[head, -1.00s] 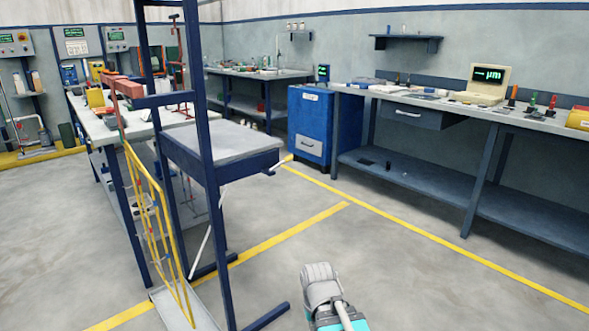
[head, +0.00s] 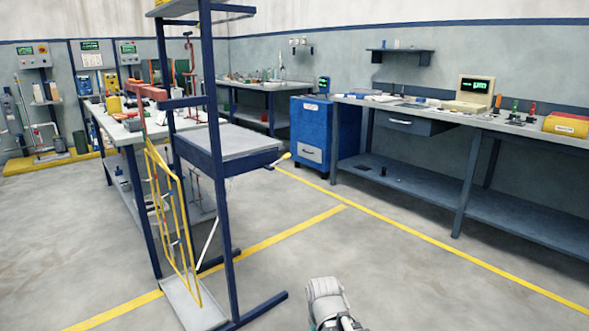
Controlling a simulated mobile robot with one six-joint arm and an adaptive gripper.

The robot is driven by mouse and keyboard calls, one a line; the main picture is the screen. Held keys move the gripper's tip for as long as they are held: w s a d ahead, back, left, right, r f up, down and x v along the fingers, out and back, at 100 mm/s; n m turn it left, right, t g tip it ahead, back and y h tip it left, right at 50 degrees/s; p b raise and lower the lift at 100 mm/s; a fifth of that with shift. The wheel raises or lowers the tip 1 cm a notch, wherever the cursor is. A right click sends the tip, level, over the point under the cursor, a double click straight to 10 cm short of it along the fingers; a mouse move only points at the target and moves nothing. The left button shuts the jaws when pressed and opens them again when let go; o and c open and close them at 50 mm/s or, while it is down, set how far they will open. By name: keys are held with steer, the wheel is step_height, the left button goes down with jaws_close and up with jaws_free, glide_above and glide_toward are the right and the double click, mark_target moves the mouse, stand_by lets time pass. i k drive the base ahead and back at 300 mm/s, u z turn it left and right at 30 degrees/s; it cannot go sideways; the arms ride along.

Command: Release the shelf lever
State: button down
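The shelf lever (head: 286,156) is a short light stem with a yellow knob. It sticks out from the right front corner of the shelf (head: 245,141) and points up and to the right. The shelf is a grey top with a dark blue edge, held on a tall dark blue rack post (head: 217,185). Part of my arm shows at the bottom edge, below and apart from the lever. I cannot make out my gripper's fingers in this view. Nothing is seen touching the lever.
A yellow wire frame (head: 172,218) hangs at the rack's left. The rack's foot (head: 262,309) juts out along the floor. A blue cabinet (head: 308,132) and a long workbench (head: 470,118) stand behind. The floor right of the rack is clear.

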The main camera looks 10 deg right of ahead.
mark_target(287, 156)
steer(key=u, duration=0.35)
steer(key=i, duration=1.25)
steer(key=z, duration=0.5)
